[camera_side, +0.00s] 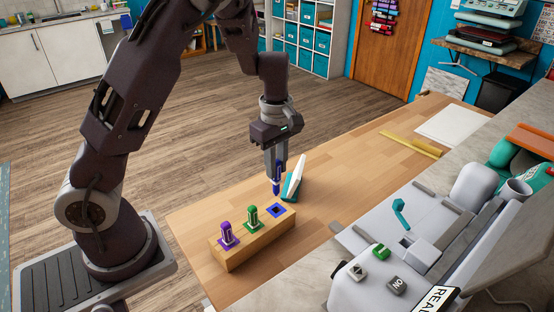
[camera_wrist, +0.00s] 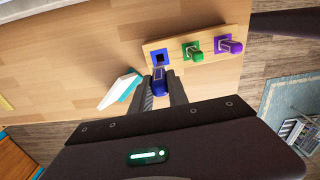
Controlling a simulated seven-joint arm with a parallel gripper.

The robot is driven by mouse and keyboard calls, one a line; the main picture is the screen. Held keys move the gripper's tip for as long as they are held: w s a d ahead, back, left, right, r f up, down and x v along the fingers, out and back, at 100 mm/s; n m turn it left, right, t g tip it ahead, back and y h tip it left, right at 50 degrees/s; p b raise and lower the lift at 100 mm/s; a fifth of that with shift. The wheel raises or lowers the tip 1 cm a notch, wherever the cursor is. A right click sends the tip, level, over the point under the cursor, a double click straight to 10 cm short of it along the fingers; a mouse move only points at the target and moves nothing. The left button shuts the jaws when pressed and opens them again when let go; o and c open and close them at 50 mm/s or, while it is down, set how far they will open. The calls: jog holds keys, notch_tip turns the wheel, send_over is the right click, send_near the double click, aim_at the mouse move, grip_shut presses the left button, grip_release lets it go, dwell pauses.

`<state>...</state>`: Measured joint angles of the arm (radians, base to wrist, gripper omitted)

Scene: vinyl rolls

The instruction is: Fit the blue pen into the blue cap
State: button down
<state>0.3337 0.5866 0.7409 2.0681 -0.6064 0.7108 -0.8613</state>
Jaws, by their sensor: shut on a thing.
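My gripper (camera_side: 276,168) is shut on the blue pen (camera_side: 276,186), which points down and looks about upright. The blue cap (camera_side: 277,209) is a blue square with a dark opening at the right end of the wooden block, and it is empty. In the side view the pen's tip is just above the cap, with a small gap. In the wrist view the pen (camera_wrist: 159,80) sits between the fingers, and its lower end shows just below the blue cap (camera_wrist: 160,57). I cannot tell whether the two are exactly lined up.
The wooden block (camera_side: 245,247) also holds a green pen (camera_side: 252,217) and a purple pen (camera_side: 227,234) in square caps. A white and teal object (camera_side: 294,178) stands tilted close beside my gripper. A grey machine (camera_side: 400,250) is at right. The far table is mostly clear.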

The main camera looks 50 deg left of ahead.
aim_at(276, 193)
jog(key=shift+f, duration=2.25)
jog(key=shift+f, duration=0.25)
jog(key=shift+f, duration=0.45)
jog(key=shift+f, duration=0.15)
jog(key=shift+f, duration=0.55)
jog(key=shift+f, duration=0.15)
jog(key=shift+f, duration=0.55)
dwell(0.3)
jog(key=shift+f, duration=0.5)
